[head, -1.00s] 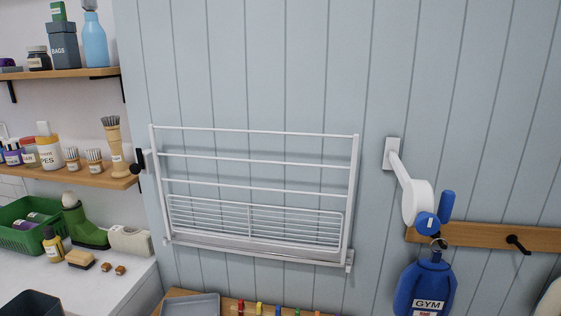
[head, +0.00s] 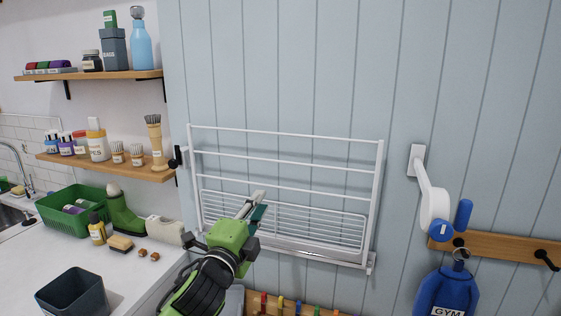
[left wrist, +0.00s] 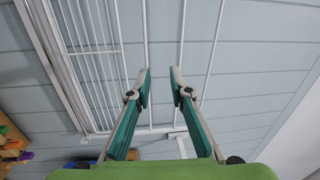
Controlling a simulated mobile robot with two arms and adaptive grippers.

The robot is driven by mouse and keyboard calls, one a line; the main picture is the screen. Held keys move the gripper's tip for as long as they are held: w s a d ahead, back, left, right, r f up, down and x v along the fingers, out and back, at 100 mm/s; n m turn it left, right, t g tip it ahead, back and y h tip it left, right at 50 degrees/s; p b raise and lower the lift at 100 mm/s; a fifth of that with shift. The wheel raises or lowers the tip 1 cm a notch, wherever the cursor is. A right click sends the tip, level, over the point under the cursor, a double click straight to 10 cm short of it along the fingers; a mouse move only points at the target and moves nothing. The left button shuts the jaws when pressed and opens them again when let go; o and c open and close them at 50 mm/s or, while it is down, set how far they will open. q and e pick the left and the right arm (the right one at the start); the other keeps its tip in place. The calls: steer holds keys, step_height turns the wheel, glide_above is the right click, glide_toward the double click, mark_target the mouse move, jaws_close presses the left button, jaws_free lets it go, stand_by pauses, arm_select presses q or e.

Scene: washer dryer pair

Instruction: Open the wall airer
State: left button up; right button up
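The wall airer (head: 290,133) is a white frame with several rails and a wire grid low down. It stands folded up, close to the blue panelled wall. My left gripper (head: 260,202) is in front of its lower left part in the head view and hides some of the grid and lower bar. In the left wrist view my left gripper (left wrist: 160,88) is open, with a clear gap between its teal fingers. The airer's rails (left wrist: 183,30) pass beyond the fingertips, and nothing is held. Whether a finger touches a rail I cannot tell. My right gripper is not in view.
Shelves (head: 95,170) with bottles and brushes are at the left. Below them a white counter (head: 105,265) holds a green basket (head: 65,222) and a dark bin (head: 72,293). At the right are a white wall arm (head: 434,205), a hook rail (head: 500,246) and a blue bag (head: 447,290).

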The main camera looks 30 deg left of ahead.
mark_target(277, 161)
arm_select(q)
steer(key=shift+m+t, duration=0.4)
steer(key=shift+m, duration=0.1)
steer(key=w+a+r+p, duration=0.1)
steer(key=w+r, duration=0.1)
steer(key=w, duration=0.2)
steer(key=w+a+r+p, duration=0.1)
steer(key=w+r+p, duration=0.1)
steer(key=w, duration=0.2)
steer(key=w+a+r+p, duration=0.1)
steer(key=w+r+p, duration=0.1)
steer(key=w, duration=0.2)
steer(key=shift+w, duration=0.1)
steer(key=shift+w+a, duration=0.15)
steer(key=shift+w, duration=0.3)
jaws_close()
